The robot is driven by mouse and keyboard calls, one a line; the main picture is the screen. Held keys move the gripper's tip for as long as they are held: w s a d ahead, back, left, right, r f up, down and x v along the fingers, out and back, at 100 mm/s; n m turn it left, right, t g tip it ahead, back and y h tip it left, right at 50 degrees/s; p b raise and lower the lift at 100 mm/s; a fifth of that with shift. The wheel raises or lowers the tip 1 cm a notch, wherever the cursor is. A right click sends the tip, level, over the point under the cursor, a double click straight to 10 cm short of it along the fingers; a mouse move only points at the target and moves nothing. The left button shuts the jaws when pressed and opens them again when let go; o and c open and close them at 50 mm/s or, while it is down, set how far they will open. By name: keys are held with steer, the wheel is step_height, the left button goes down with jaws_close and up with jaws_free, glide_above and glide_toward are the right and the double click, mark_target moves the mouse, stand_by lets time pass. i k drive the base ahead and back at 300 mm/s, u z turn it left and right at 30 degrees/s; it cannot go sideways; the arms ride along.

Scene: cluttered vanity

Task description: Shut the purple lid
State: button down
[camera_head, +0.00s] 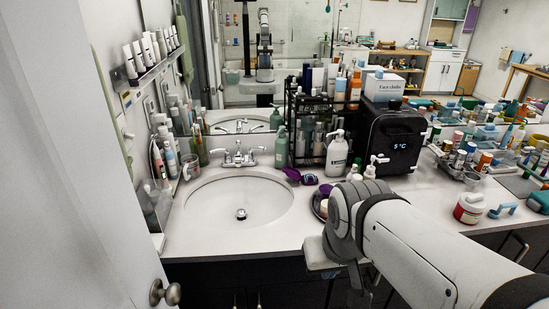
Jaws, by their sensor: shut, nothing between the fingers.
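A small purple lid (291,174) stands tilted beside a purple item (309,179) on the counter, just right of the basin. Whether the two are hinged together is too small to tell. Another purple piece (326,189) lies a little nearer, by a dark round dish (318,205) partly hidden by my arm. My gripper (367,287) is low at the front of the counter, below my wrist and well nearer than the purple pieces. It is shut and empty; its fingertips are largely hidden by my arm.
The white basin (240,203) and faucet (238,155) lie left. A pump bottle (337,153), a black rack (305,130) and a black cooler (394,140) stand behind the purple pieces. A red-and-white jar (469,208) stands right. A mirror backs the counter.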

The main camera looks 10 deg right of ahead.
mark_target(292, 173)
steer(key=i, duration=1)
steer(key=z, duration=0.05)
